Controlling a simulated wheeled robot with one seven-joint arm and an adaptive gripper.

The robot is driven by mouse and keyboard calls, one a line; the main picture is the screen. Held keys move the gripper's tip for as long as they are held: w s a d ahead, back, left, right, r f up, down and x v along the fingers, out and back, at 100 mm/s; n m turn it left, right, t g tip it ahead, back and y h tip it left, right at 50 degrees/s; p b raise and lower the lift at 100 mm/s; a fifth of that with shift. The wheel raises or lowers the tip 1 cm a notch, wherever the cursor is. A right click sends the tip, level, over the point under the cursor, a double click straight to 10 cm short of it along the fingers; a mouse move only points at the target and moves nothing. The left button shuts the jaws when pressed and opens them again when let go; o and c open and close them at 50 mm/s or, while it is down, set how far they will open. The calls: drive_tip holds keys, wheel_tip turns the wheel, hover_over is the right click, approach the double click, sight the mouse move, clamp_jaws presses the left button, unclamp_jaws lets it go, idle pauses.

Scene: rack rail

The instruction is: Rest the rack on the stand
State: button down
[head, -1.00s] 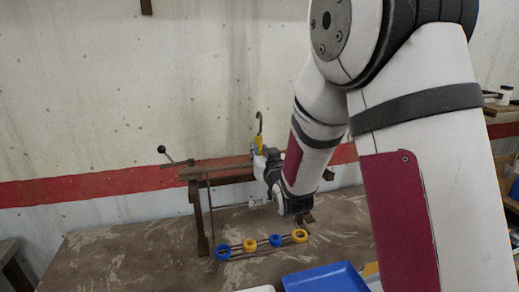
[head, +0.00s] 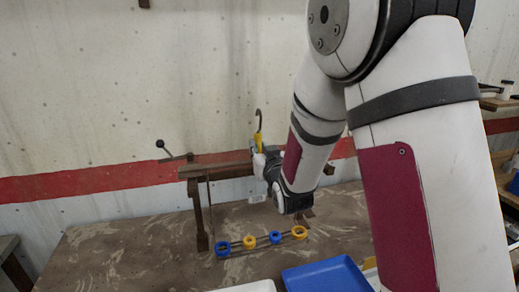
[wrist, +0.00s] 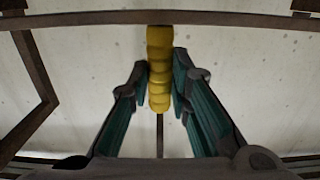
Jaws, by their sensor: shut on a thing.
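My gripper (wrist: 158,88) is shut on a yellow ribbed handle (wrist: 160,60), which stands upright between the fingers. In the head view the yellow handle (head: 257,141) has a dark hook (head: 259,117) rising above it. A rack of thin dark rails with blue and yellow rings (head: 262,241) shows low in front of the stand. I cannot tell whether it joins the handle or touches the table. The dark brown stand (head: 200,220) has a leg at left and a crossbeam behind my gripper. My arm hides its right part. A dark bar (wrist: 90,18) crosses the wrist view above the handle.
A blue tray (head: 325,277) lies at the table's front, beside a white container edge (head: 245,287). A black-knobbed lever (head: 160,144) sticks out at the stand's left. The brown table (head: 120,245) is clear at left. Shelves (head: 500,103) stand at far right.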

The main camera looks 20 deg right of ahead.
drive_tip(key=shift+f, duration=0.1)
drive_tip(key=c, duration=1.4)
unclamp_jaws()
drive_tip(key=shift+o, duration=1.4)
drive_tip(key=shift+f, duration=0.15)
drive_tip(key=s+p, duration=0.4)
drive_tip(key=s, duration=0.7)
drive_tip(key=shift+r, duration=0.25)
